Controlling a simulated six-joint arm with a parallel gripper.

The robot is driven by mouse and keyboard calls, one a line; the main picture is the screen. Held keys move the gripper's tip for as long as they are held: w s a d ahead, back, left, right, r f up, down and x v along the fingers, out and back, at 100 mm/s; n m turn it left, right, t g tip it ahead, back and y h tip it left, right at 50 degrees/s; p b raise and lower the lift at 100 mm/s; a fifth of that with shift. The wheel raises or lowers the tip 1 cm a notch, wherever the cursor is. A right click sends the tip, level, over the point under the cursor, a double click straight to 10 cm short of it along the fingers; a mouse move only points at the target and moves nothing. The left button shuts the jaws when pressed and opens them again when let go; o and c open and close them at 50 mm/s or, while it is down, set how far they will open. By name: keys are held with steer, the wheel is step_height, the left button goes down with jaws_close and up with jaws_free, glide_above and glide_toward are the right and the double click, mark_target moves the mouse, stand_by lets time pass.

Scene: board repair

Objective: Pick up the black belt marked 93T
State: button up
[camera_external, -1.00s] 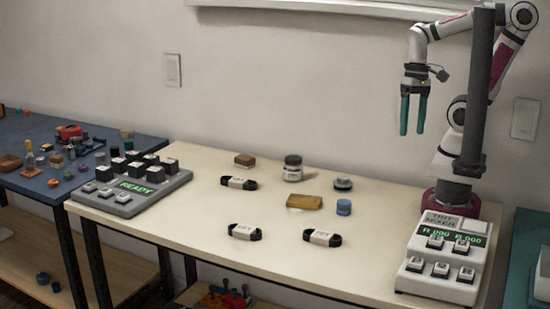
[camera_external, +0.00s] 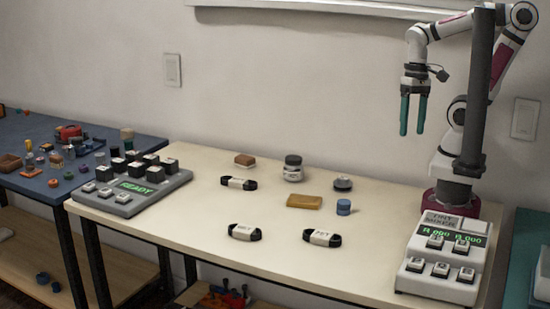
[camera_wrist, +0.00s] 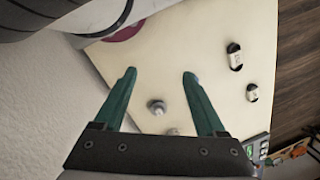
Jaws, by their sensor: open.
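Three black belts with white paper labels lie on the cream table. One belt (camera_external: 238,183) is towards the back, one belt (camera_external: 244,232) is at the front left, and one belt (camera_external: 322,238) is at the front middle. The label print is too small to tell for certain which reads 93T. My gripper (camera_external: 414,116) has two teal fingers, open and empty, high above the back right of the table, well away from the belts. In the wrist view my gripper (camera_wrist: 160,74) is open, with two belts, (camera_wrist: 235,57) and (camera_wrist: 252,93), beyond the right finger.
A brown block (camera_external: 245,160), a jar (camera_external: 293,168), a grey round part (camera_external: 343,184), a tan sponge-like block (camera_external: 304,201) and a blue cap (camera_external: 344,207) stand among the belts. A READY keypad (camera_external: 131,189) is left; a tint mixer (camera_external: 446,258) is right.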

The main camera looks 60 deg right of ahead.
mark_target(239, 180)
steer(key=shift+o, duration=1.2)
